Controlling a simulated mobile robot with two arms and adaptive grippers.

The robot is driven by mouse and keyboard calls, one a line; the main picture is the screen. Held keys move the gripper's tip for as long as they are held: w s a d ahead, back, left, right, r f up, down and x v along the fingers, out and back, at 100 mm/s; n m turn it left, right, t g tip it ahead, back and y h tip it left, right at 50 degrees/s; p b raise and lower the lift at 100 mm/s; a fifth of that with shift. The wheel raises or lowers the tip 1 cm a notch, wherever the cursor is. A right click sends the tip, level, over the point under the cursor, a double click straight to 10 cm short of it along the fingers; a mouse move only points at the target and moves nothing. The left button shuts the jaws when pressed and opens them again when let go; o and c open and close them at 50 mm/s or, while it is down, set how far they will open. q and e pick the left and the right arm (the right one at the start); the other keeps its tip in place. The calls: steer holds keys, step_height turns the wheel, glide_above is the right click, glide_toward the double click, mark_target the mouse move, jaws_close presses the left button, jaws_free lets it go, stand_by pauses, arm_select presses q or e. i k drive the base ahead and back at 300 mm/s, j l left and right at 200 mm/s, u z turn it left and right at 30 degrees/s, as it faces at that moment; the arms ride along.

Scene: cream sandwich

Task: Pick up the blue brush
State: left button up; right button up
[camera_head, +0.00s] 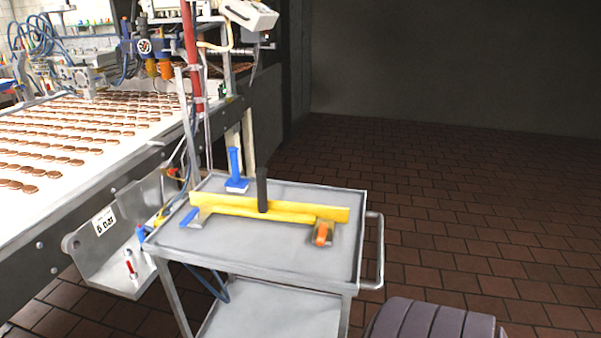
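The blue brush (235,168) stands upright at the back left of a grey metal cart's top tray (270,260). Its blue handle points up, and its wider base with a whitish lower edge rests on the tray. Nothing holds it. A yellow bar (285,210) with a black upright handle (262,190) lies across the tray in front of the brush. Neither of my grippers shows in the head view.
A scraper with a blue handle (189,217) and one with an orange handle (321,234) lie on the tray. The cart has a side handle (376,250). A conveyor with rows of brown cookies (60,160) stands left. Open tiled floor (470,220) lies right.

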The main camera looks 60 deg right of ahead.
mark_target(235, 184)
steer(key=z, duration=1.45)
steer(key=j+z, duration=0.1)
steer(key=z, duration=0.35)
steer(key=i+j+z, duration=0.1)
steer(key=z, duration=0.4)
